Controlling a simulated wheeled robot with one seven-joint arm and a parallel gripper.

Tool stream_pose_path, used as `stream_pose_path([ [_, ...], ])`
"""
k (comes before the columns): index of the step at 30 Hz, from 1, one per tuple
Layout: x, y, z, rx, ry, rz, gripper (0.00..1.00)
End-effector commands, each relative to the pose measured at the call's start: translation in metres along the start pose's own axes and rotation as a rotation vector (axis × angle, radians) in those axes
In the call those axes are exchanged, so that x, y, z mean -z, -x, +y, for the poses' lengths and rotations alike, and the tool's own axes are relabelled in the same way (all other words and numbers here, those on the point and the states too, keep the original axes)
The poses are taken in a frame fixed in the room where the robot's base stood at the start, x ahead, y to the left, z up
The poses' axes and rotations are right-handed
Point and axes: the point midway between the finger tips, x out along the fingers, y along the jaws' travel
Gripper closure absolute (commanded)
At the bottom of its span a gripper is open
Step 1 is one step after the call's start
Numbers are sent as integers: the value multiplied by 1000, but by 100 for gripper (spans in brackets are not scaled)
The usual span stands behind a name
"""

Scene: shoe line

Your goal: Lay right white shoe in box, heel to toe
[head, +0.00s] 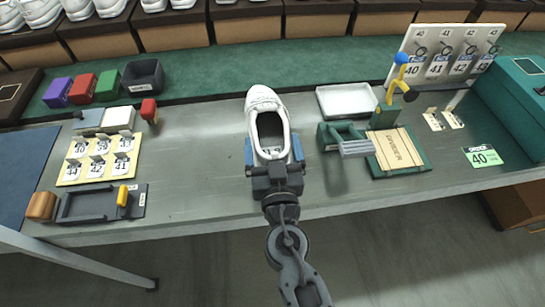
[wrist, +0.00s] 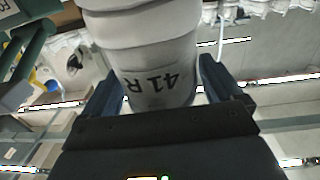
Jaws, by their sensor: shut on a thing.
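My gripper (head: 274,163) is shut on a white shoe (head: 266,97), gripping it by the sides of the heel. The shoe's toe points away from me, toward the back of the table, and its dark opening faces up. In the wrist view the shoe's heel (wrist: 155,60) fills the middle, marked "41 R", between both fingers. The shoe appears held above the grey table (head: 200,160); the exact gap cannot be told. No open shoe box is clear in view. A teal box-like case (head: 518,82) stands at the far right, partly cut off.
Right of the shoe are a white tray (head: 347,101), a green-handled tool (head: 343,138) and a wooden board (head: 396,150). A number rack (head: 443,58) stands behind. At left are tags (head: 98,160), a dark tray (head: 92,204) and coloured blocks (head: 82,88). Brown boxes (head: 175,32) line the back.

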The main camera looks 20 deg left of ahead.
Motion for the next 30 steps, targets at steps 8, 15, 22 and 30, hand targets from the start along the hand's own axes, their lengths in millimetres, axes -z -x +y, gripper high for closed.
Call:
stream_pose_path([
  [8, -32, 0, -1, 2, 0, 1, 83],
  [15, -32, 0, 0, 1, 0, 1, 83],
  [22, -35, 1, 0, 1, 0, -1, 1],
  [30, -34, 1, 0, 1, 0, -1, 0],
])
